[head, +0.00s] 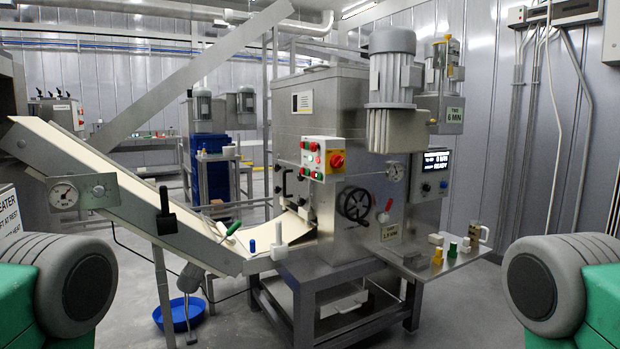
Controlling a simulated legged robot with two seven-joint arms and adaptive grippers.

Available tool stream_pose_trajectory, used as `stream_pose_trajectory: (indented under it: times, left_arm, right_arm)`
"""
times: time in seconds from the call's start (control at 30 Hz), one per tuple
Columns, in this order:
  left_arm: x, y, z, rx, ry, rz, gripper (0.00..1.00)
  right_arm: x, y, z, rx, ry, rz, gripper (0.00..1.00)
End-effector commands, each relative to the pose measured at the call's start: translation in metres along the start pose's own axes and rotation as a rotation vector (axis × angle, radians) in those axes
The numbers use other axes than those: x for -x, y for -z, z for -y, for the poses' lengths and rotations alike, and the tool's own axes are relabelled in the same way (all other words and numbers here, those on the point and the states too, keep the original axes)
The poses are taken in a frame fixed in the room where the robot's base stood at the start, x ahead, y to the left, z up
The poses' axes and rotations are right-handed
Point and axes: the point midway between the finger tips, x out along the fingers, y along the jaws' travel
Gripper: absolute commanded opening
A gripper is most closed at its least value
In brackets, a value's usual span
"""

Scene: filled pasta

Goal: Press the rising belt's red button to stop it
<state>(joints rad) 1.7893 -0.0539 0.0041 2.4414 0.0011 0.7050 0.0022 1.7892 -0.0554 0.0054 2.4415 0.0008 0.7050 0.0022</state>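The rising belt (97,178) is a cream strip in a steel frame, sloping from the upper left down to the grey machine (325,105) in the middle. A white control box (311,161) on the machine's front left has small green, red and white buttons. Beside them a large red button (337,160) sits on a yellow plate. I cannot tell from the labels which red button belongs to the belt. Grey and green parts of my two arms show at the lower left and lower right corners. Neither gripper is in view, and nothing of mine touches the control box.
A black handwheel (354,204) and a lit display (436,161) are on the machine. A steel side shelf (455,262) holds several small coloured pieces. Levers stick up along the belt's near edge. A blue bowl (180,314) is on the floor below. Floor at right front looks clear.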

Motion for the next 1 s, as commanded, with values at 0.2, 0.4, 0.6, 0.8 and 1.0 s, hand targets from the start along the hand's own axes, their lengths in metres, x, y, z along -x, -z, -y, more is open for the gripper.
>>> stream_pose_trajectory:
  times: [0.2, 0.4, 0.6, 0.8, 1.0]
  left_arm:
    - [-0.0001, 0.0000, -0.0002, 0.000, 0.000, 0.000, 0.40]
    - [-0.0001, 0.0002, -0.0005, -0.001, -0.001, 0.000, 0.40]
    - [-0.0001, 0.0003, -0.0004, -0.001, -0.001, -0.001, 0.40]
    - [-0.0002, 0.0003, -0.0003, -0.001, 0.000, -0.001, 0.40]
    - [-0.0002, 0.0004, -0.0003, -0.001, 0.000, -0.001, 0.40]
  right_arm:
    - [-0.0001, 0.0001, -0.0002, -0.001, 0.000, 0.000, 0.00]
    - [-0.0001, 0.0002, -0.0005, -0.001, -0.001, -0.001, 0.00]
    - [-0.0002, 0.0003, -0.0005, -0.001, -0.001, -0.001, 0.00]
    - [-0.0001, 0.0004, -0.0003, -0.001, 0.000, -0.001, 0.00]
    - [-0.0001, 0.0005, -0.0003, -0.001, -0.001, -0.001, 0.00]
